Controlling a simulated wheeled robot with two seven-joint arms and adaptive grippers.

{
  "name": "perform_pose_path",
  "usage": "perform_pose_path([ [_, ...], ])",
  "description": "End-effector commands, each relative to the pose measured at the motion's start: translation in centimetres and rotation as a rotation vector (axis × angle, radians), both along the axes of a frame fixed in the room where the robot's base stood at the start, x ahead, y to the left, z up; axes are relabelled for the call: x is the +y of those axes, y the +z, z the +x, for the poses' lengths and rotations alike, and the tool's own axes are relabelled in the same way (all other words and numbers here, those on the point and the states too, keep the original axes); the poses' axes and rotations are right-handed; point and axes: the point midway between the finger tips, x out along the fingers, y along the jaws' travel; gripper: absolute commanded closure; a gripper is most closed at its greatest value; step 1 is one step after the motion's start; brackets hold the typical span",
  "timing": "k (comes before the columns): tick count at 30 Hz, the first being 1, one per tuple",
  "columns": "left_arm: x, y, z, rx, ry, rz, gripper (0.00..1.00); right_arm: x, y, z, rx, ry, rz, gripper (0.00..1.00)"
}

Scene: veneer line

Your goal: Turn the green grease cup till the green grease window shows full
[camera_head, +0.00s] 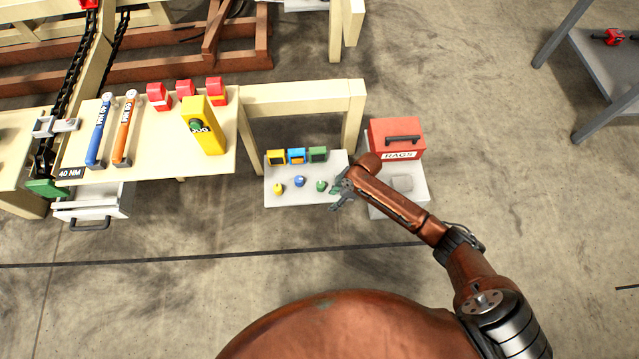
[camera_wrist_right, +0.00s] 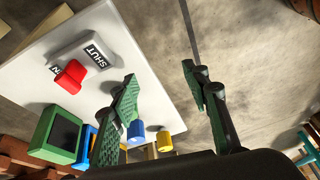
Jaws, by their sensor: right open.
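The green grease cup (camera_head: 321,186) stands on the pale panel, right of the blue cup (camera_head: 300,181) and yellow cup (camera_head: 278,188). The green grease window (camera_head: 318,154) sits behind it, its face dark; I cannot read its level. It also shows in the right wrist view (camera_wrist_right: 62,135). My right gripper (camera_head: 341,191) is just right of the green cup. In the wrist view its fingers (camera_wrist_right: 160,75) are apart with nothing between them; the green cup is not clearly seen there, perhaps hidden by the left-hand finger. My left gripper is not in view.
A red knob (camera_wrist_right: 70,77) with a SHUT label stands on the panel (camera_wrist_right: 135,75). A red RAGS box (camera_head: 398,138) stands right. A bench (camera_head: 75,145) with torque wrenches is left.

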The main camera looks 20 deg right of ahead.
Motion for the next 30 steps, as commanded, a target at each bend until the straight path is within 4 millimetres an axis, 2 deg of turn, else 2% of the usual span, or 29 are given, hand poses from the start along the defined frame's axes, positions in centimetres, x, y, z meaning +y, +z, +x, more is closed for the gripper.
perform_pose_path([
  [1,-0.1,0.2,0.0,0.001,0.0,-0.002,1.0,-0.1,1.6,2.2,-0.022,0.04,-0.004,0.57],
  [3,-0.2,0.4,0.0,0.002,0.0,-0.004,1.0,-0.2,3.2,4.2,-0.04,0.081,-0.001,0.57],
  [6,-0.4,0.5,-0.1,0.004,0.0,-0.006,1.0,-0.4,4.8,6.1,-0.057,0.116,0.001,0.57],
  [10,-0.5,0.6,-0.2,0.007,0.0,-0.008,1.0,-0.5,5.5,7.2,-0.068,0.133,0.004,0.57],
  [17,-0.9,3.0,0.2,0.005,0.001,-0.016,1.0,0.2,3.7,7.3,-0.066,0.133,0.006,0.57],
  [27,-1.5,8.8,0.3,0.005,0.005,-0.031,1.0,1.6,0.4,7.7,-0.066,0.132,0.005,0.57],
  [30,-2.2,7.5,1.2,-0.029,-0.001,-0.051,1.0,2.0,-0.8,7.8,-0.065,0.132,0.006,0.57],
])
